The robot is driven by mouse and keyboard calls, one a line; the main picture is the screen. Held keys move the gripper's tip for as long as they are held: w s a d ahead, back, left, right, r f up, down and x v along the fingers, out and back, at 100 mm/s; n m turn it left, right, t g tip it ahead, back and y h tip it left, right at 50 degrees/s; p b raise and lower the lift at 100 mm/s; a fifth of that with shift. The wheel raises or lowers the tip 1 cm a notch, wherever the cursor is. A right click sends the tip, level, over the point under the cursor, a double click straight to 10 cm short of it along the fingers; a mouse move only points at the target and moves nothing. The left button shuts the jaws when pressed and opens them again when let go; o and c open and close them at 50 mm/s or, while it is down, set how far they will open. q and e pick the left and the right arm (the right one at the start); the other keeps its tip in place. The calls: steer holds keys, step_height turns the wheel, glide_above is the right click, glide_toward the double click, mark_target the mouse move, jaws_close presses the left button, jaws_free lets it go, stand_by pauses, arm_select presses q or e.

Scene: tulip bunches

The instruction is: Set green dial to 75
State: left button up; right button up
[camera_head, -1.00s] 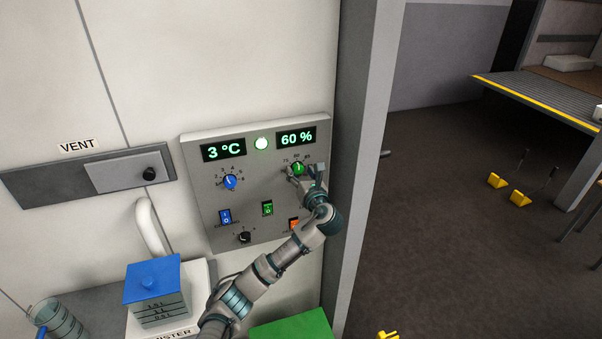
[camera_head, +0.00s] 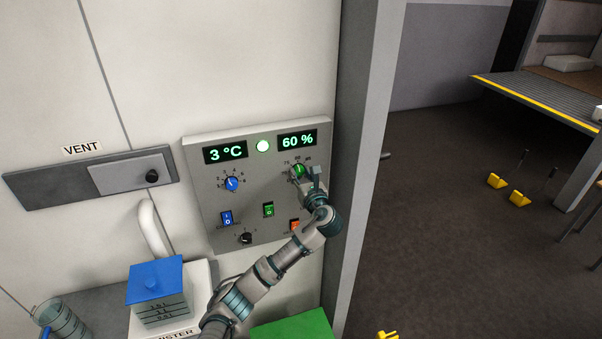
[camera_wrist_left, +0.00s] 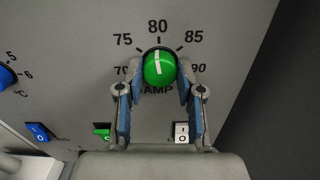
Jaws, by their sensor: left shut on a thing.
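The green dial (camera_head: 299,170) is on the upper right of the grey control panel (camera_head: 205,187). In the left wrist view the green dial (camera_wrist_left: 159,68) has a white pointer line near the 80 mark, tilted slightly to its left. Marks from 70 to 90 run around it. My left gripper (camera_head: 302,176) is at the dial, and in the wrist view its two fingers (camera_wrist_left: 159,78) are shut on the dial's left and right sides. The display (camera_head: 297,140) above the dial reads 60 %. My right gripper is not in view.
A blue dial (camera_head: 231,184), a 3 °C display (camera_head: 225,152), rocker switches and a black knob (camera_head: 246,238) share the panel. A grey post (camera_head: 366,150) stands close to the panel's right. A blue-lidded canister (camera_head: 155,285) stands lower left.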

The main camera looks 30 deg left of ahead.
arm_select(q)
steer(key=shift+r+n+p, duration=0.1)
steer(key=shift+n+p, duration=0.55)
steer(key=shift+n, duration=0.15)
steer(key=n+p, duration=0.1)
steer(key=n, duration=0.1)
steer(key=shift+n, duration=0.3)
steer(key=shift+n+p, duration=0.5)
steer(key=shift+n, duration=0.6)
steer(key=shift+f+n, duration=0.25)
steer(key=shift+n, duration=0.65)
steer(key=o, duration=1.2)
steer(key=shift+c, duration=0.2)
steer(key=shift+s, duration=0.1)
